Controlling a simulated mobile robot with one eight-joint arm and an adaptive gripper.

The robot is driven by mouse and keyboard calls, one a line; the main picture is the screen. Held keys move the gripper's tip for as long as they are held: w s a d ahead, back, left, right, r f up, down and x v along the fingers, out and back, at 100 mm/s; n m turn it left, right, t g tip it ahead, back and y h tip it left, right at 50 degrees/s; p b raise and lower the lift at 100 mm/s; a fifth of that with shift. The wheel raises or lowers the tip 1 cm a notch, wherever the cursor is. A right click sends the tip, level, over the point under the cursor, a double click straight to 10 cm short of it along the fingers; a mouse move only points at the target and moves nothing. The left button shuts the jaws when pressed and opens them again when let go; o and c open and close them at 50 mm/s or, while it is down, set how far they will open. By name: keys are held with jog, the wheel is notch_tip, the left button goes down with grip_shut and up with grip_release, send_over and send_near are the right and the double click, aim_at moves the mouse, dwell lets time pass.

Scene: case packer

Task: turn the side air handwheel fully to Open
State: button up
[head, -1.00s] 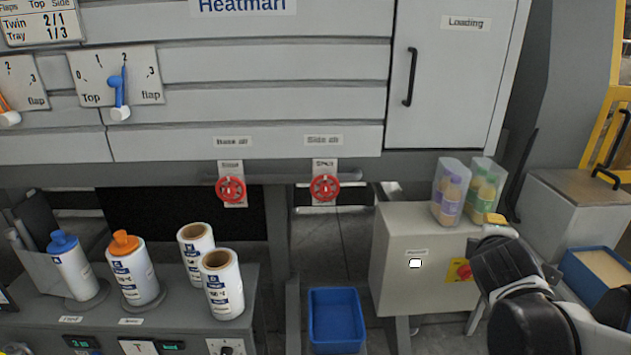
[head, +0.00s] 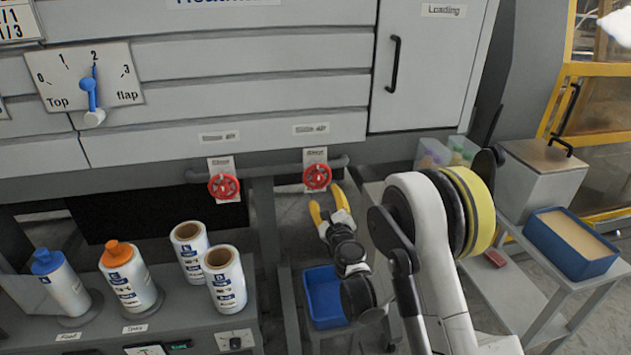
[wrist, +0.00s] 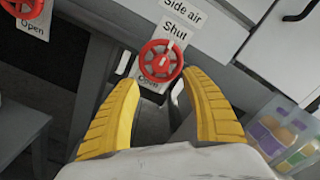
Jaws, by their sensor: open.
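The side air handwheel (head: 317,177) is a small red spoked wheel under the side air label on the machine front. In the wrist view the handwheel (wrist: 160,61) sits ahead of my fingertips, with a plate behind it reading "Shut" above; the word below is partly hidden by the wheel. A pale mark on the wheel points up, toward "Shut". My gripper (head: 328,206) is open and empty, its yellow fingers just below the wheel in the head view. In the wrist view my gripper (wrist: 160,90) has one finger on each side, apart from the wheel.
The similar red base air wheel (head: 224,187) is to the left. A grey rail (head: 270,172) runs behind both wheels. A blue bin (head: 325,292) stands below. Rolls and glue bottles (head: 130,275) stand at the lower left.

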aim_at(318, 180)
jog(key=b+x, duration=0.1)
jog(key=x, duration=0.7)
jog(key=shift+w+a, duration=0.1)
jog(key=shift+w, duration=0.3)
jog(key=c, duration=1.2)
